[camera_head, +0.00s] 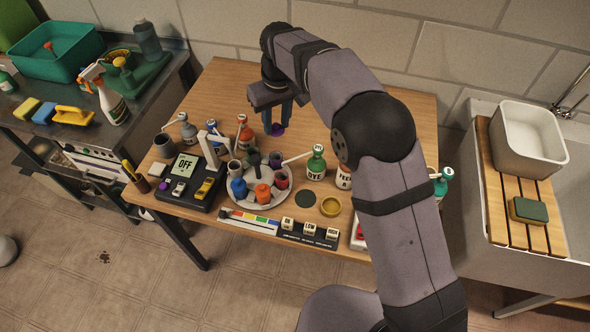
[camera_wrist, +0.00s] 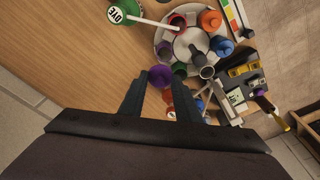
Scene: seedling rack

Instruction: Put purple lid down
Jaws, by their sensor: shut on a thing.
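The purple lid (camera_head: 278,131) is held between the fingertips of my gripper (camera_head: 277,125), over the rear part of the wooden table (camera_head: 367,110). In the wrist view the purple lid (camera_wrist: 161,76) shows at the tips of the two dark fingers of my gripper (camera_wrist: 156,83). My gripper is shut on it. I cannot tell exactly how high the lid is above the wood.
A round pale tray (camera_head: 262,203) with several coloured pots stands in front of the gripper. Green-topped (camera_head: 316,163) and orange-topped (camera_head: 243,132) bottles stand nearby. A dark device reading OFF (camera_head: 186,165) is at left. The rear table has bare wood.

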